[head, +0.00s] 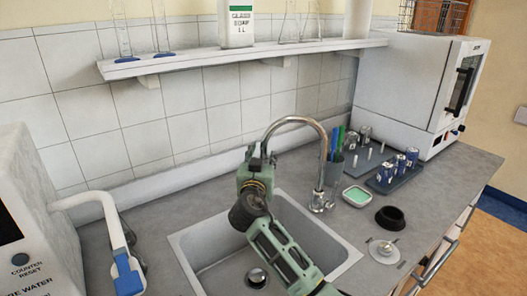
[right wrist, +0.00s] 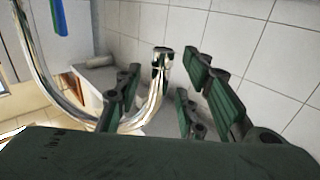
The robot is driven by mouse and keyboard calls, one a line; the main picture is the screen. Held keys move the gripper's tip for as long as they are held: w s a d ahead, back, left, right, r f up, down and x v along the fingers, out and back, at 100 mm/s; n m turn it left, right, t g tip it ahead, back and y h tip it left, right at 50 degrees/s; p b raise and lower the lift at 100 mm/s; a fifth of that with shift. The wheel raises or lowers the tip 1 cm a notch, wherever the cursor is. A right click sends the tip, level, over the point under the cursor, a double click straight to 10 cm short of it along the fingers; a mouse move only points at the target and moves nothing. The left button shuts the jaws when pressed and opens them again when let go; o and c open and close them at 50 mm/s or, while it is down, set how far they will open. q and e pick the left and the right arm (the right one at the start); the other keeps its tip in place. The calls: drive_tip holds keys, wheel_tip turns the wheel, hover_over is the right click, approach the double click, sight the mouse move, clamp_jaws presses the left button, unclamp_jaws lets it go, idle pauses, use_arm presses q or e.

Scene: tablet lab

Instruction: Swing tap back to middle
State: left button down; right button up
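The chrome gooseneck tap (head: 324,150) stands at the right rear corner of the grey sink (head: 335,240). Its spout arches to the left over the sink. My right gripper (head: 256,162) is at the spout's end, above the sink, and partly covers it. In the right wrist view, the spout end (right wrist: 161,80) shows between the spread fingers of the right gripper (right wrist: 164,66), with a visible gap to the right finger. Contact with the left finger is unclear. My left gripper is not in view.
A white water unit (head: 30,215) with a dispenser arm stands at the left. A shelf (head: 200,60) hangs above.

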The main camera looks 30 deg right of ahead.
drive_tip(key=shift+x, duration=1.25)
drive_tip(key=shift+w, duration=0.1)
clamp_jaws()
